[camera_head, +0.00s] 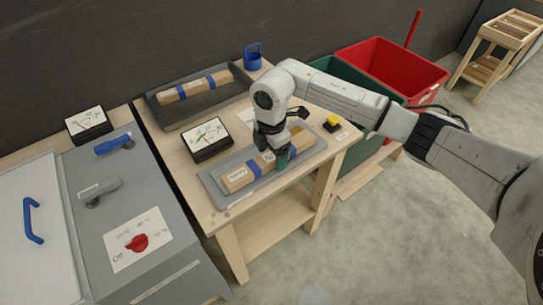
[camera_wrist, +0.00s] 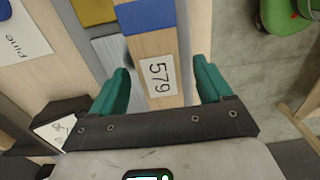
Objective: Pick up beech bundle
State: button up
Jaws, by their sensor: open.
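A pale wooden bundle (camera_head: 238,179) with blue bands lies on a flat grey tray (camera_head: 213,185) at the front of the workbench. In the wrist view this bundle (camera_wrist: 143,50) has a white label reading 579 and a blue band. My gripper (camera_head: 272,160) is down over it, with its teal fingers apart on either side. In the wrist view my gripper (camera_wrist: 163,84) is open, with gaps between fingers and wood. A similar bundle (camera_head: 195,88) with blue bands lies in a dark tray (camera_head: 175,113) at the back. No readable label shows which is beech.
A gauge box (camera_head: 208,139) stands left of my gripper. Green and red bins (camera_head: 392,65) stand behind; a grey cabinet (camera_head: 150,180) is left.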

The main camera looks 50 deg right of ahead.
jog(key=shift+f, duration=0.5)
jog(key=shift+r, duration=0.15)
jog(key=c, duration=1.4)
